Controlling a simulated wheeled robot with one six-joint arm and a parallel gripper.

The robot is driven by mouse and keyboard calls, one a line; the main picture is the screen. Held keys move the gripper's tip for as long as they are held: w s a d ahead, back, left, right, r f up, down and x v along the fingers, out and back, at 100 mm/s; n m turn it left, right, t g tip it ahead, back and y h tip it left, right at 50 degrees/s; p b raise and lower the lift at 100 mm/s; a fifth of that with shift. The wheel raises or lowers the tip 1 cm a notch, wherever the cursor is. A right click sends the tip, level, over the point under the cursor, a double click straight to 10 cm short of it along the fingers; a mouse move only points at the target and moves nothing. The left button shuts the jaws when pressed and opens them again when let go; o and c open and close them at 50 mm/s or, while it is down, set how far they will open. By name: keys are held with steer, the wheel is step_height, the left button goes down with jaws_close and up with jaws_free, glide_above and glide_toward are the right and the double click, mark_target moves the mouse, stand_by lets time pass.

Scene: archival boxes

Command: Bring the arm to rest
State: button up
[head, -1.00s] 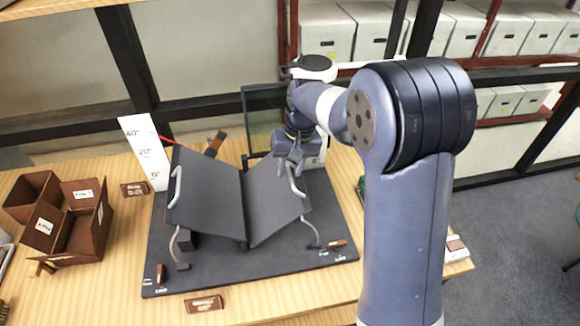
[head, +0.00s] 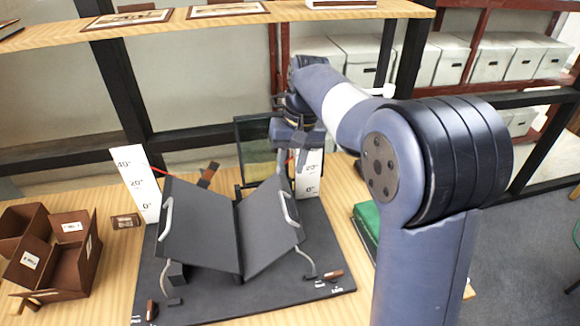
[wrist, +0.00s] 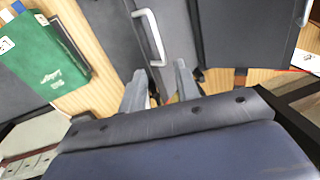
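My arm reaches over the back right of a black V-shaped cradle (head: 200,232) on the wooden table. My gripper (wrist: 160,82) points down with its two fingers apart and nothing seen between them. In the head view the fingers are small and partly hidden by the wrist, above the top of the cradle's right panel (head: 268,228). In the wrist view a pale handle (wrist: 152,38) on a dark panel lies beyond the fingertips. Whether the gripper touches the cradle I cannot tell.
White angle scales (head: 137,182) stand behind the cradle. Brown open boxes (head: 75,255) are at left. A green book (head: 366,228) lies at right, beside my arm; it also shows in the wrist view (wrist: 42,62). A wooden shelf (head: 225,21) crosses above the back.

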steer(key=shift+f, duration=0.1)
steer(key=p, duration=0.1)
glide_toward(293, 209)
steer(key=a+f, duration=0.2)
steer(key=f, duration=0.1)
steer(key=a+f, duration=0.1)
steer(key=f, duration=0.1)
steer(key=shift+s+a, duration=0.4)
steer(key=shift+w+d+f+b, duration=0.2)
steer(key=shift+d+f+b, duration=0.45)
steer(key=shift+d, duration=0.3)
steer(key=shift+w+d+f, duration=0.1)
steer(key=shift+d+f, duration=0.15)
steer(key=shift+d, duration=0.1)
